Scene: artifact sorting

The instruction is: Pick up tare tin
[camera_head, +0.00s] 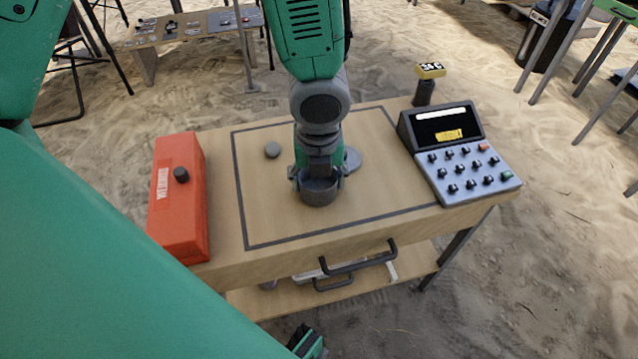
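A round dark grey tin (318,194), probably the tare tin, sits inside the dark outline on the wooden table (225,262). My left gripper (318,176) points down right at the tin, with a finger at each side of it. I cannot tell whether the fingers press on the tin or stand just apart from it. The gripper hides the tin's back part. My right gripper cannot be made out; a small dark and green part of mine shows at the bottom edge.
A flat grey disc (352,159) lies close behind the gripper at right. A small grey round piece (272,150) lies to the left. A red box (180,215) with a black knob stands at the left edge, a button console (462,160) at the right.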

